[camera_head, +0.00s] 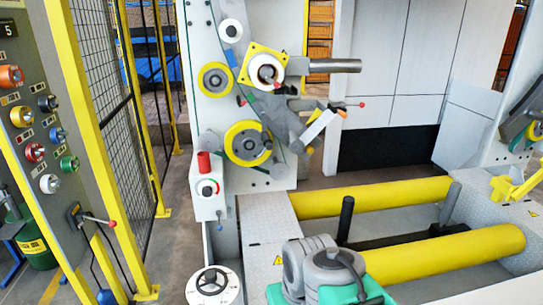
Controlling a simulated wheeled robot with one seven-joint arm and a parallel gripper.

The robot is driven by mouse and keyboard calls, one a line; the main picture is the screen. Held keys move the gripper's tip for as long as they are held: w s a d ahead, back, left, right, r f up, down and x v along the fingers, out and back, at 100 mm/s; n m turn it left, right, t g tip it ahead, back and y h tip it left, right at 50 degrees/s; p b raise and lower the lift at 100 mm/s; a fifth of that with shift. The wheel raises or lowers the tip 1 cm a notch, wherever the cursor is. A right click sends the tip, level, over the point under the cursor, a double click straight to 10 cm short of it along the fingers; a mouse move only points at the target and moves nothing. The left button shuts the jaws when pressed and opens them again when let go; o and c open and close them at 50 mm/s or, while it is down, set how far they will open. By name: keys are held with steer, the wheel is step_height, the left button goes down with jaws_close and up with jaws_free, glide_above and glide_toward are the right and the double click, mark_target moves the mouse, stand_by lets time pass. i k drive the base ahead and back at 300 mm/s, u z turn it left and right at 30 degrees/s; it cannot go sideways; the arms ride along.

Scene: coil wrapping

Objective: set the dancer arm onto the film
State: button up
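The upright white machine panel (200,105) carries several rollers and levers. No film strip can be made out. Grey and teal links of my arm show at the bottom centre.
Two yellow rollers (375,196) (450,254) lie across the bed, with black bars (346,220) between them. A control panel (40,125) and yellow-framed mesh fence (113,60) stand at left. A white handwheel (211,284) is at the front.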

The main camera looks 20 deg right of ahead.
mark_target(267, 141)
steer(key=z, duration=0.5)
steer(key=i, duration=0.55)
steer(key=u, duration=1.4)
